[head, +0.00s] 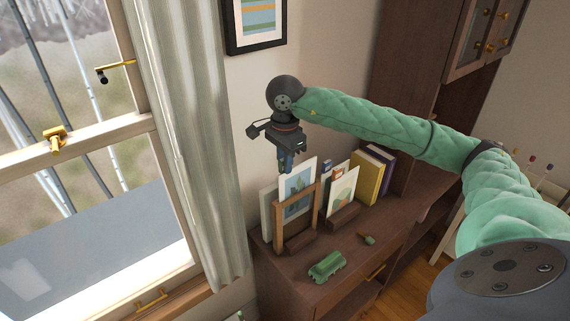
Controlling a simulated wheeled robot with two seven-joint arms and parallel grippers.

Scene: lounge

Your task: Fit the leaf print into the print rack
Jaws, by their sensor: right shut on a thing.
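My right gripper (287,169) points down and is shut on the top edge of a white-bordered print with a blue picture (297,182). Its dark plant-like shapes look like leaves, so I take it as the leaf print. It stands nearly upright, its lower part behind the front of a wooden rack (278,229) on the cabinet top. I cannot tell whether its bottom edge rests in the rack. Another pale print (266,214) shows at the rack's left. My left gripper is not in view.
Right of the rack, a print with green and orange shapes (342,192) leans in a second wooden holder. Yellow and purple books (368,178) stand behind it. Curtain (190,150) and window are left.

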